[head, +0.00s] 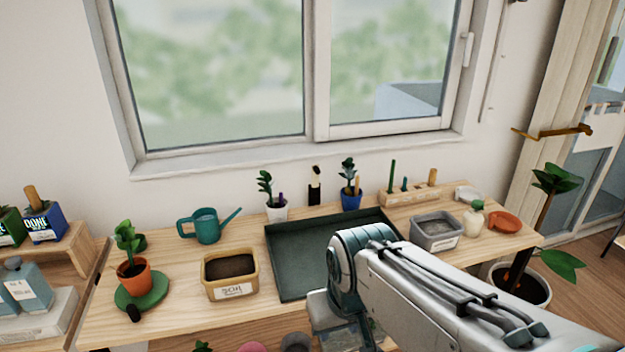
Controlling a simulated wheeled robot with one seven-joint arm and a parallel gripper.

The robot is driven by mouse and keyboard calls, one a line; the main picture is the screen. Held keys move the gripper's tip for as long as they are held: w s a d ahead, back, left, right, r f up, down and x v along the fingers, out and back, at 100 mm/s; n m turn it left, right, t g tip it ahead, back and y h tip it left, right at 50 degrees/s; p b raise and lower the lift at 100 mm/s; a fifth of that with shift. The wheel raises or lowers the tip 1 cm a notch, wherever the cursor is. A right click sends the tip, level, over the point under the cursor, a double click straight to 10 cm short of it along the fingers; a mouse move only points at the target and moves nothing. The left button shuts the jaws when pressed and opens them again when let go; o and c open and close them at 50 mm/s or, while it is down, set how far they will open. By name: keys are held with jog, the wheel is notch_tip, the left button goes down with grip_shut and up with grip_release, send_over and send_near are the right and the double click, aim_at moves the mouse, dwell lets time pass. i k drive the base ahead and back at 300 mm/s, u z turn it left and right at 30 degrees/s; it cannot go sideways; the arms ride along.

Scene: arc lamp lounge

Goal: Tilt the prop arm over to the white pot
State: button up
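The white pot (277,212) stands at the back of the wooden bench, left of centre, and holds a dark-leaved plant and a purple stick. Just right of it a slim black upright piece with a pale tip (315,185) stands between the white pot and a blue pot (351,199); it looks like the prop arm and is about upright. Its base is partly hidden behind the dark tray's back edge. My arm crosses the lower right in front of the bench, well nearer than the pots. My gripper's fingers do not show.
A dark green tray (290,262) lies mid-bench, partly behind my arm. A soil box (231,290), teal watering can (207,226) and orange pot (134,273) stand left. A wooden tool rack (410,195), grey bin (437,244) and cream bottle (474,221) stand right. The window is behind.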

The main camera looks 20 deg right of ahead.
aim_at(315, 171)
jog(key=z, duration=0.85)
jog(key=i, duration=1.25)
jog(key=u, duration=0.85)
